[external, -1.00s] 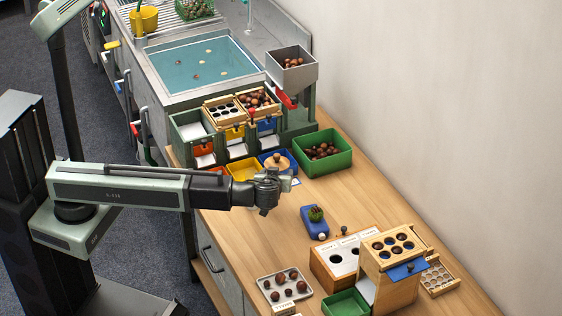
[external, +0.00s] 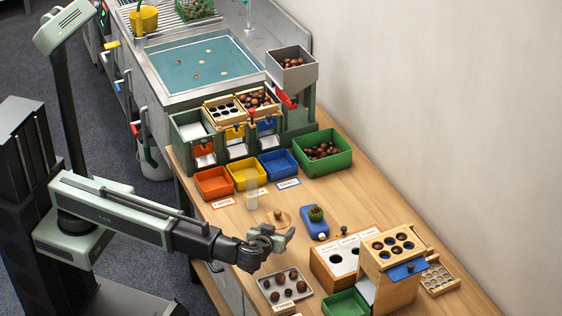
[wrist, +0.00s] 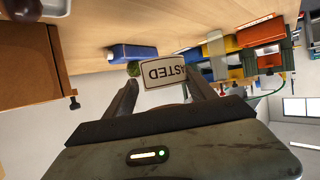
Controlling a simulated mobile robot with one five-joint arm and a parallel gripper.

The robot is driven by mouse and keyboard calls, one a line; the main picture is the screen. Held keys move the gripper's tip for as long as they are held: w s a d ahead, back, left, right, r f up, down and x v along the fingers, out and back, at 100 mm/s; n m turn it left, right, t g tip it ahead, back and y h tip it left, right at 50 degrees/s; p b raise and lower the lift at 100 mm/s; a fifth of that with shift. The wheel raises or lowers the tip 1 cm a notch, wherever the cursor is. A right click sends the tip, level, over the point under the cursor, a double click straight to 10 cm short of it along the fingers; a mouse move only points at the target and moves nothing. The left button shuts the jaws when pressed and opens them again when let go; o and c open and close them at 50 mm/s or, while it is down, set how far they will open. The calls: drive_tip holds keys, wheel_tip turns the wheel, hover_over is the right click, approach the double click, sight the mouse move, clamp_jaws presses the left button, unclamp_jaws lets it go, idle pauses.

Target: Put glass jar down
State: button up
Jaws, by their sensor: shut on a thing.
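The glass jar shows in the external view mainly by its round wooden lid with a small knob (external: 278,216); its clear body is hard to make out. My gripper (external: 282,240) is at the jar's near side, below the lid in the picture. The jar looks upright. I cannot tell whether its base touches the table (external: 385,205).
A pale clear upright piece (external: 251,190) stands before the yellow tray (external: 247,176). A grey chestnut tray (external: 285,286) and wooden box (external: 330,265) lie nearer. Bare table lies between.

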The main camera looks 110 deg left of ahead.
drive_tip(key=shift+f, duration=0.1)
wheel_tip(320, 180, down, 4)
drive_tip(key=b, duration=0.4)
drive_tip(key=shift+f, duration=0.15)
drive_tip(key=shift+r, duration=0.25)
drive_tip(key=o, duration=1.2)
drive_tip(key=shift+f, duration=0.2)
drive_tip(key=o, duration=0.4)
drive_tip(key=shift+o, duration=0.2)
drive_tip(key=shift+r, duration=0.1)
